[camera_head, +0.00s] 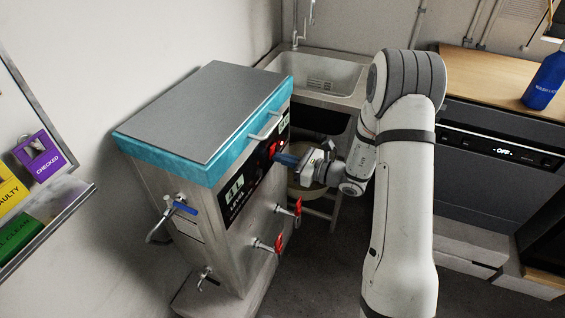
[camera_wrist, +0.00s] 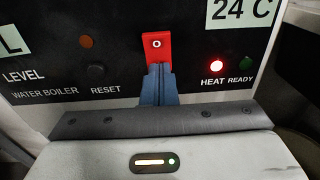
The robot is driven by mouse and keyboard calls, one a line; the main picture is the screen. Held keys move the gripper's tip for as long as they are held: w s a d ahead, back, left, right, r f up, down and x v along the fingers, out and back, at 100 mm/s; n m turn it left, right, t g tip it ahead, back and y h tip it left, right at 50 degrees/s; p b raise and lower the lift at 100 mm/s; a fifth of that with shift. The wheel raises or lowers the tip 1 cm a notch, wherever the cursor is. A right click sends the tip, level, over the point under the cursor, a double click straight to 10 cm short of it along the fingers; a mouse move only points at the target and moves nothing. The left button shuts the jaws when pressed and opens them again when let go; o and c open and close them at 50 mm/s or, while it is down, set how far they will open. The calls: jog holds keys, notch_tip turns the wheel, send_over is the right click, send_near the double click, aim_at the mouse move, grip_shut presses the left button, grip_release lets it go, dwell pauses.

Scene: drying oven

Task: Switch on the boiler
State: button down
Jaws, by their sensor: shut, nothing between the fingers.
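The boiler (camera_head: 215,190) is a steel box with a teal-edged lid and a black front panel. In the wrist view its red switch (camera_wrist: 157,44) shows a white O mark near the top. My gripper (camera_head: 278,157) is shut, with its blue fingers pointing at the panel. In the wrist view the fingertips (camera_wrist: 158,68) are at the switch's lower end and hide it; they look to be touching or very close. The HEAT lamp (camera_wrist: 216,66) glows red. The READY lamp (camera_wrist: 246,63) is dark green, and the display (camera_wrist: 242,11) reads 24 C.
Red-handled taps (camera_head: 280,242) stick out from the boiler's front below the panel. A lid handle (camera_head: 266,126) sits above my gripper. A sink (camera_head: 320,72) is behind, a wooden counter (camera_head: 490,75) with a blue bottle (camera_head: 546,80) at right. A sign rack (camera_head: 45,225) hangs at left.

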jog(key=f+v, duration=0.2)
jog(key=v, duration=1.2)
jog(key=shift+f+b, duration=0.2)
jog(key=shift+b, duration=0.1)
jog(key=shift+w, duration=0.1)
